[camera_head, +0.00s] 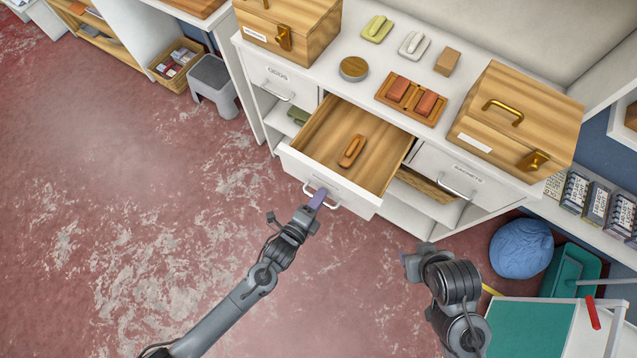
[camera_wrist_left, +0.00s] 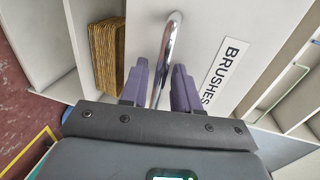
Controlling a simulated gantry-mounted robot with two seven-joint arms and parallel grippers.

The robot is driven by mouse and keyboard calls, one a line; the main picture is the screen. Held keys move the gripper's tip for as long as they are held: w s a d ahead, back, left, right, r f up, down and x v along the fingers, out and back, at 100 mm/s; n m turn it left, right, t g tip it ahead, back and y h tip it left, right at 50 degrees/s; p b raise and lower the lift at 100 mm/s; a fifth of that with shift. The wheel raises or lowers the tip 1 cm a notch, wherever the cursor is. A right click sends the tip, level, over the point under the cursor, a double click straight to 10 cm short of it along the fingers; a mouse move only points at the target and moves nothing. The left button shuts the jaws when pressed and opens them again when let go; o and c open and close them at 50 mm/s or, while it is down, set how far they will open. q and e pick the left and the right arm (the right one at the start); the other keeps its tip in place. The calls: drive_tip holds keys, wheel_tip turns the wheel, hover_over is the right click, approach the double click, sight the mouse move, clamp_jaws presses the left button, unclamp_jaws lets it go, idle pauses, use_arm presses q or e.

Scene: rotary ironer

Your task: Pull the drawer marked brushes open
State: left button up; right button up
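The drawer marked brushes (camera_head: 330,186) stands pulled well out of the white cabinet, with its wooden inside showing. A brown wooden brush-like item (camera_head: 352,151) lies in it. The BRUSHES label (camera_wrist_left: 222,72) reads in the left wrist view beside the metal handle (camera_wrist_left: 170,35). My left gripper (camera_head: 318,198) is at this drawer's handle. In the left wrist view its purple fingers (camera_wrist_left: 160,85) stand on either side of the handle bar, with a visible gap, so they look open around it. My right gripper (camera_head: 408,262) is over the floor, right of the drawer; its finger opening is hidden.
Closed drawers flank it, the right one marked SACHETS (camera_head: 455,176). Wooden boxes (camera_head: 515,120), soap-like blocks on a wooden tray (camera_head: 411,100) and small items stand on top. A blue ball (camera_head: 521,248) and green bin (camera_head: 570,272) are at right. Floor at left is clear.

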use_arm(q)
drive_tip(key=v, duration=1)
drive_tip(key=shift+s+a, duration=0.2)
drive_tip(key=shift+s, duration=0.1)
